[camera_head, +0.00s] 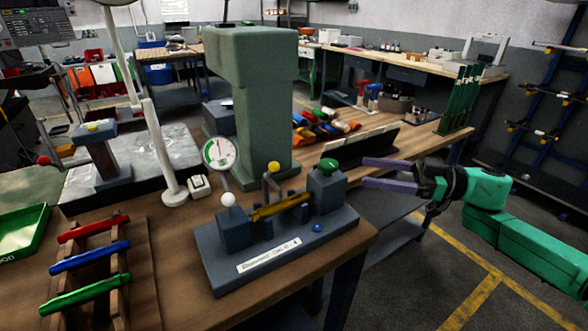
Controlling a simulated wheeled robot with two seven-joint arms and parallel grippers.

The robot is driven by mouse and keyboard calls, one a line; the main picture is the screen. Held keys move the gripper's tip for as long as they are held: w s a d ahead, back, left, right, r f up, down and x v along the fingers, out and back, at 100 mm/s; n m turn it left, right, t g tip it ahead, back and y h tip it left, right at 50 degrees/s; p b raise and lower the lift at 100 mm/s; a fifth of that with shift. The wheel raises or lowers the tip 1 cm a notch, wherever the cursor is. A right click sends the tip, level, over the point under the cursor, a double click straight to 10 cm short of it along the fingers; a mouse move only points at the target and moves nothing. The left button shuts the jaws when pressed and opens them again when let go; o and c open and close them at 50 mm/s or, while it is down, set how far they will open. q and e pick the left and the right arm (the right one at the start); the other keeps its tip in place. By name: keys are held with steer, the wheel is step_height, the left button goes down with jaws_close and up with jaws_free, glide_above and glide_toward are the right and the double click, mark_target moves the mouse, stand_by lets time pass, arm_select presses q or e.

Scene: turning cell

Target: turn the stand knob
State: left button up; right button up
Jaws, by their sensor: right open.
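A grey stand (280,262) with a label on its front edge sits near the right front of the wooden bench. It carries a green knob (328,166) on its right post, a white knob (228,200) at left, a yellow knob (273,166) in the middle and a small blue knob (317,228) on the base. A yellow bar (279,207) lies between the posts. My right gripper (366,172) is open and empty, its purple fingers pointing left, just right of the green knob and apart from it. My left gripper is not in view.
A dial gauge (220,153) stands behind the stand, beside a tall green column (251,110). A rack (98,265) with red, blue and green handled tools is at left front. A white lamp arm (155,140) rises at left.

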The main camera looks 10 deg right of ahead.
mark_target(313, 172)
steer(key=p+x, duration=0.1)
steer(key=x, duration=0.3)
steer(key=p+x, duration=0.1)
steer(key=x, duration=0.3)
steer(key=p+x, duration=0.1)
steer(key=x, duration=0.3)
steer(key=shift+w+r+p, duration=0.2)
steer(key=shift+r+p, duration=0.1)
steer(key=shift+p, duration=0.05)
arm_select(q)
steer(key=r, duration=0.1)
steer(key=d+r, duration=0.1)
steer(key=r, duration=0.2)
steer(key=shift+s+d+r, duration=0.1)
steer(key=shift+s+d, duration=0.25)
arm_select(e)
steer(key=shift+w+a+f, duration=0.15)
steer(key=shift+w+a, duration=0.05)
steer(key=shift+a, duration=0.15)
jaws_close()
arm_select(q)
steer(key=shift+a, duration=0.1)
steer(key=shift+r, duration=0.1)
arm_select(e)
steer(key=shift+t, duration=0.3)
